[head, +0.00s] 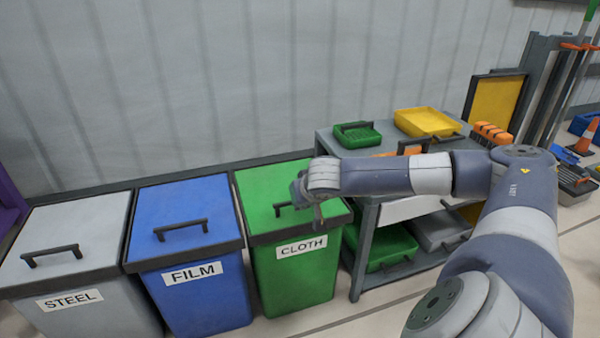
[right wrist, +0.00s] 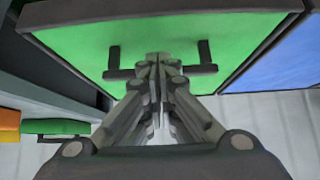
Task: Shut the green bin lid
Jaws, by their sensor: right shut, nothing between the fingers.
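The green bin (head: 290,280) labelled CLOTH stands at the right end of the bin row in the head view. Its green lid (head: 262,184) lies flat on the bin, level with the neighbouring lids, with a dark rim (head: 300,233). My right gripper (head: 312,208) is over the lid's right half, beside its dark handle (head: 283,208), which is partly hidden by it. In the right wrist view my right gripper (right wrist: 158,62) is shut and empty, its fingertips in front of the middle of the handle (right wrist: 203,70). Whether they touch is unclear. My left gripper is out of view.
A blue FILM bin (head: 200,290) and a grey STEEL bin (head: 90,310) stand to the left, lids down. A grey cart (head: 357,270) with green and yellow trays (head: 425,121) stands close on the right. A wall is behind.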

